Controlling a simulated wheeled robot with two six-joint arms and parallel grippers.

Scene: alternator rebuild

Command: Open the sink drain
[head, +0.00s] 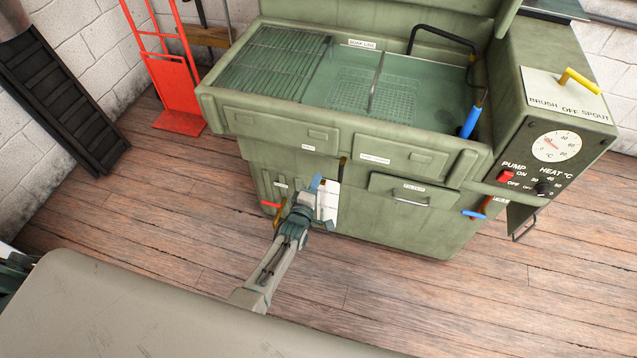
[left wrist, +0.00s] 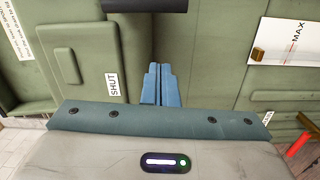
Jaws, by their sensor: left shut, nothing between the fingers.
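The sink (head: 345,88) is the liquid-filled basin at the top of the green parts washer. My left gripper (head: 316,181) is in front of the washer's lower front in the head view. Its two blue fingers (left wrist: 159,84) are together and empty in the left wrist view. A dark bar end (left wrist: 158,5) shows beyond the fingertips, apart from them. A SHUT label (left wrist: 113,85) is on the green panel left of the fingers. A red lever (head: 270,204) sits low at left of the gripper. I cannot tell which handle works the drain. My right gripper is not in view.
A blue-handled lever (head: 473,213) is at the washer's lower right. A control box (head: 556,146) has a dial and pump switch. A drawer-like panel (head: 410,199) has a handle. A red hand truck (head: 178,95) stands at left. The wooden floor (head: 160,215) at left is clear.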

